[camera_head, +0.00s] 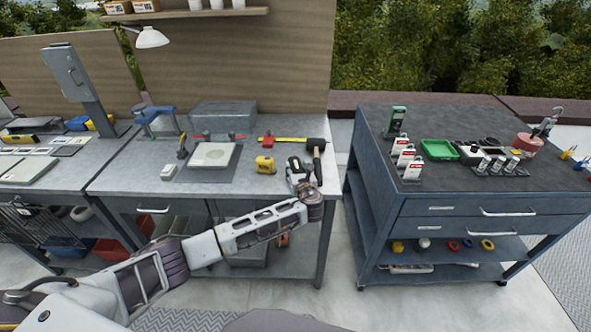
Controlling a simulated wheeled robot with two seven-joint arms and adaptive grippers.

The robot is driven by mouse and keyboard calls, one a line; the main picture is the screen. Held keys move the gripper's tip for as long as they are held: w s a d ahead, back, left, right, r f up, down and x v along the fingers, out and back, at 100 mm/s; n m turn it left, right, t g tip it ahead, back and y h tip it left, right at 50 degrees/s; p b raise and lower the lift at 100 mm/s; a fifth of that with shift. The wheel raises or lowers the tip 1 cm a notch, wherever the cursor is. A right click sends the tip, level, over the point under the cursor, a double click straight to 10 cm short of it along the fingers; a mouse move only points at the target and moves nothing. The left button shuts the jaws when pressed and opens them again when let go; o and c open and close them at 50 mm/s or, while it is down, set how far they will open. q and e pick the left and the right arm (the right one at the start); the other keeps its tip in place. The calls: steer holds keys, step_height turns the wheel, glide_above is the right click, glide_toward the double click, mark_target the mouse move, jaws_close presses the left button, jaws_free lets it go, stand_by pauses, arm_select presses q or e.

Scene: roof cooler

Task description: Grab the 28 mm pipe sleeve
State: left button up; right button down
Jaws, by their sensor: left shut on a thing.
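Several small silver cylinders (498,165) stand in a row on the right-hand cart. They look like metal sleeves, but their sizes are too small to read, so I cannot tell which is 28 mm. My left gripper (297,168) is over the right end of the middle workbench, well left of the cylinders. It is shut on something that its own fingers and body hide. A hammer (316,146) with a black head and wooden handle is right beside it; I cannot tell whether they touch. My right gripper is not in view.
The dark cart top (440,190) also holds a green tray (438,149), white-and-red packs (405,158) and a red container (527,144). A floor gap separates the cart from the workbench (120,180). A yellow tape measure (265,165) and a square plate (211,156) lie left of my gripper.

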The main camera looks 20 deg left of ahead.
mark_target(297, 168)
arm_select(q)
steer(key=shift+r, duration=0.1)
steer(key=shift+c, duration=0.4)
